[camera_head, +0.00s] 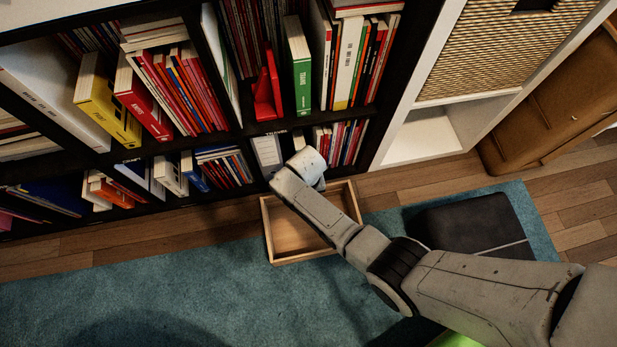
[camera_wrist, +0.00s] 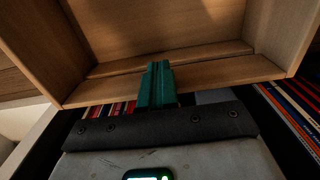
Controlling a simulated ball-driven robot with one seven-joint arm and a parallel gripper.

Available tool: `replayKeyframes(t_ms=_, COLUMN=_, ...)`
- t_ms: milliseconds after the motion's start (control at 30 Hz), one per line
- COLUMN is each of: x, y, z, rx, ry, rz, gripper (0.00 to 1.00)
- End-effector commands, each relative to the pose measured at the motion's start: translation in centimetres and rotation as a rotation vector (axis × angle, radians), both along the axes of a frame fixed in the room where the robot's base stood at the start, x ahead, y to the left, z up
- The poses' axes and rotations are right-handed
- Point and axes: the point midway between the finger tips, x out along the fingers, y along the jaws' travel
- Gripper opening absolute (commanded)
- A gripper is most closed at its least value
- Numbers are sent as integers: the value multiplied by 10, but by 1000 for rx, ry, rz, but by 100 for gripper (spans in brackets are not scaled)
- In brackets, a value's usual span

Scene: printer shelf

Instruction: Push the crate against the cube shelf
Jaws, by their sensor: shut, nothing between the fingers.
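The crate (camera_head: 292,258) is a shallow, open, empty wooden box on the floor, partly over the blue rug. It is close to the foot of the dark cube shelf (camera_head: 396,85), but I cannot tell whether they touch. My arm crosses above the crate, and in the head view its end hides the gripper near the crate's shelf side. In the wrist view my gripper (camera_wrist: 157,68) shows as teal fingers shut together with nothing between them. Their tips overlap the crate's near wooden wall (camera_wrist: 215,74); contact is unclear.
Books fill the dark shelf. A white shelf unit (camera_head: 415,140) stands to its right, with a brown bag-like item (camera_head: 550,105) beyond. A dark grey block-like object (camera_head: 470,225) sits on the rug (camera_head: 150,280) right of the crate. The rug to the left is clear.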

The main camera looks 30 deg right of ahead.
Motion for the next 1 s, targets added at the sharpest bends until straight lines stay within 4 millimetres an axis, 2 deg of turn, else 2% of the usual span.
replayKeyframes(t_ms=100, x=20, y=-6, z=-3, rx=1, ry=-6, rz=-2, gripper=0)
replayKeyframes(t_ms=233, x=33, y=-11, z=-1, rx=1, ry=-4, rz=-2, gripper=0)
replayKeyframes(t_ms=700, x=36, y=-12, z=3, rx=0, ry=-3, rz=0, gripper=0)
replayKeyframes(t_ms=867, x=36, y=-12, z=18, rx=0, ry=-4, rz=0, gripper=0)
replayKeyframes(t_ms=1000, x=35, y=-12, z=42, rx=0, ry=-3, rz=0, gripper=0)
